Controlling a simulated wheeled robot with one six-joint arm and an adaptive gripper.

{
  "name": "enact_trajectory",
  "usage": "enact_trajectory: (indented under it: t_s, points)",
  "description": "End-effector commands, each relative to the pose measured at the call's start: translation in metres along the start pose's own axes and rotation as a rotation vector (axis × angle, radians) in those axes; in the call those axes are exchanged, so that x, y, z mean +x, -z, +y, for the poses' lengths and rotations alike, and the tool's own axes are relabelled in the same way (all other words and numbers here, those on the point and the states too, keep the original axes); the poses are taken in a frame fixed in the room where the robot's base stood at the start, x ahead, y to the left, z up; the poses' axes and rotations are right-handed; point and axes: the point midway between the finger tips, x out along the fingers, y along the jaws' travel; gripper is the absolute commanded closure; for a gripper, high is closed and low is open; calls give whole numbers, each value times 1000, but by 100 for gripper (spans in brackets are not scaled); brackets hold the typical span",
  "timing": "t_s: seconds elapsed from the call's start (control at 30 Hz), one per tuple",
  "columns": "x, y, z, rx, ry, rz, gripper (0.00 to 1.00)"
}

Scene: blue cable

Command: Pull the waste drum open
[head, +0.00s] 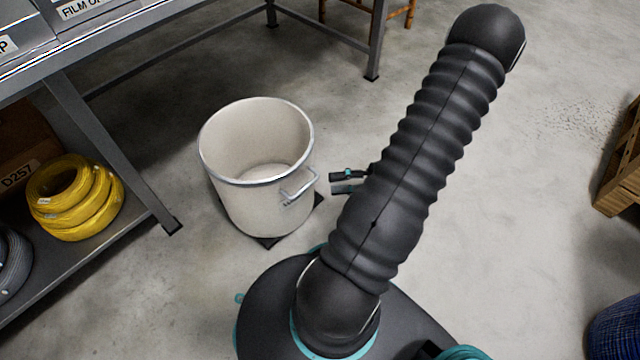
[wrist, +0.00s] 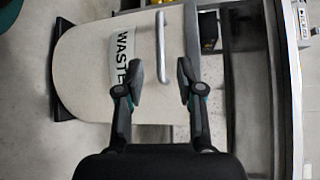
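The waste drum (head: 232,194) is a cream, open-topped bin with a metal rim, standing on a dark base on the floor beside the workbench. Its inside looks empty in the head view. A metal bar handle (head: 298,186) sticks out from its right side, near the rim. In the wrist view the drum (wrist: 90,75) appears sideways with the word WASTE, and its handle (wrist: 161,47) lies ahead of my fingertips. My gripper (wrist: 160,78) is open, its two fingers apart with the handle's near end roughly between the tips. In the head view my gripper (head: 340,182) is just right of the handle, partly hidden by my arm.
A metal workbench (head: 115,128) stands at the left, with a yellow cable coil (head: 75,198) on its lower shelf. A wooden crate (head: 622,165) and a blue cable coil (head: 615,328) are at the right edge. The floor right of my arm is clear.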

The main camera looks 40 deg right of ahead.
Motion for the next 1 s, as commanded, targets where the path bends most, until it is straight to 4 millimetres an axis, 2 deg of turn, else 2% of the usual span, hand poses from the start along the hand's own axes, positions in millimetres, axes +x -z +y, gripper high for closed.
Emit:
enact_trajectory:
  t_s: [0.1, 0.3, 1.0]
  points:
    - [-18, 0, 0, -1, -1, 3, 63]
    - [-32, 0, 0, 0, -1, 1, 63]
    - [-33, 0, 0, 15, 0, 0, 63]
